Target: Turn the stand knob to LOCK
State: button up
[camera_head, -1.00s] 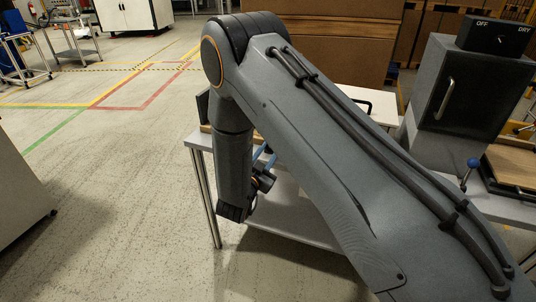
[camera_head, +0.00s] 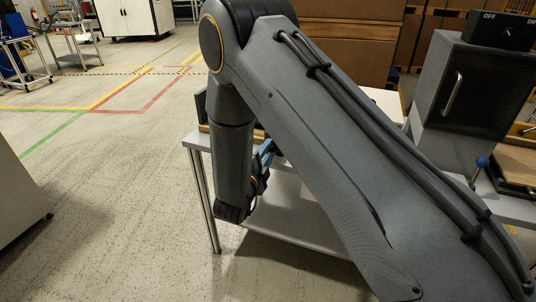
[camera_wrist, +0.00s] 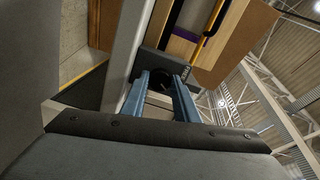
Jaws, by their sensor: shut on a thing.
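My gripper (camera_wrist: 162,79) shows in the wrist view with its two blue fingers reaching forward. They are closed around a dark round knob (camera_wrist: 163,84), which shows only partly between the fingertips. In the head view my gripper (camera_head: 265,155) is mostly hidden behind my arm, near the table's left end. The knob is hidden there, and its pointer position cannot be told.
A grey-topped table (camera_head: 196,140) with a lower shelf (camera_head: 300,212) stands under my arm. A dark cabinet (camera_head: 465,100) bears a switch box (camera_head: 502,30) marked OFF. A blue-ball lever (camera_head: 482,162) stands at right. Open floor (camera_head: 110,210) lies to the left.

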jog(key=shift+m+b, duration=0.45)
jog(key=shift+m, duration=0.65)
jog(key=o, duration=1.1)
jog(key=shift+c, duration=0.2)
jog(key=b+v, duration=0.1)
jog(key=v, duration=0.7)
